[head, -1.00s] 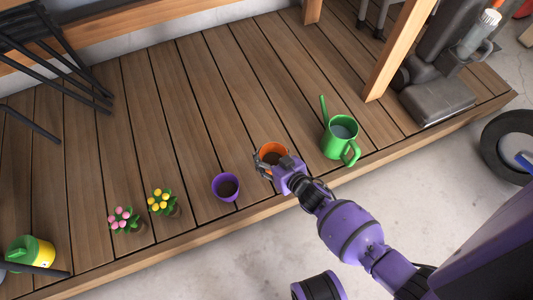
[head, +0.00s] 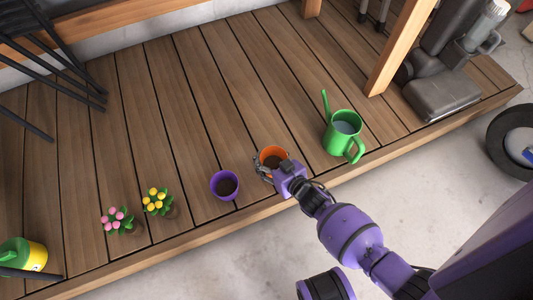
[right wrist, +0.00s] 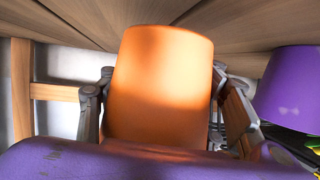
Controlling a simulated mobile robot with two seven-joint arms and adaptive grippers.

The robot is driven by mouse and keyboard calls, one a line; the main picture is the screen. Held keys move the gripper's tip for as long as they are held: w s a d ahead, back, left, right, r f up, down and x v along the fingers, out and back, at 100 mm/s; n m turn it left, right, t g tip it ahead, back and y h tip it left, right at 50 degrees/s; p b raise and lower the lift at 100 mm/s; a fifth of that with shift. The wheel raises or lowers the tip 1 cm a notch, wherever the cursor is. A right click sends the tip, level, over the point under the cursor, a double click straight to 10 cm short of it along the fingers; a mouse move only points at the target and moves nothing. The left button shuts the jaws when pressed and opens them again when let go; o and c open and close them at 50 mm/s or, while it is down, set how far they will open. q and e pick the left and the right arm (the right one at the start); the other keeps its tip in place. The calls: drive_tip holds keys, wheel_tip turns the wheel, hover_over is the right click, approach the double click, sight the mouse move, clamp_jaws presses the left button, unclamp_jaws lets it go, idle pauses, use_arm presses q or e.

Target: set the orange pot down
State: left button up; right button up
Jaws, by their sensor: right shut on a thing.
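The orange pot (head: 271,153), with dark soil inside, is near the front edge of the wooden deck, between a purple pot and a green watering can. My right gripper (head: 264,167) is shut on the orange pot from the front edge side. In the right wrist view the orange pot (right wrist: 160,85) fills the middle, with a finger on each side. It looks upright in the head view. Whether its base touches the boards I cannot tell; the gripper hides part of it. My left gripper is not in view.
The purple pot (head: 225,185) stands close on the left, the green watering can (head: 343,133) on the right. Two flower plants (head: 158,202) (head: 121,221) and a yellow-green can (head: 22,256) are farther left. The deck (head: 190,110) behind is clear. A wooden post (head: 398,50) stands at upper right.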

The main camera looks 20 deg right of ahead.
drive_tip(key=shift+f, duration=0.45)
drive_tip(key=shift+f+b, duration=0.55)
drive_tip(key=shift+b, duration=0.1)
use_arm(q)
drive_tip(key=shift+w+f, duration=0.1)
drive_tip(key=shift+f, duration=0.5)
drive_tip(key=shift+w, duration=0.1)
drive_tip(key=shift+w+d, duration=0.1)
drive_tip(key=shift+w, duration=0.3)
use_arm(e)
drive_tip(key=shift+f, duration=0.1)
drive_tip(key=shift+f, duration=0.15)
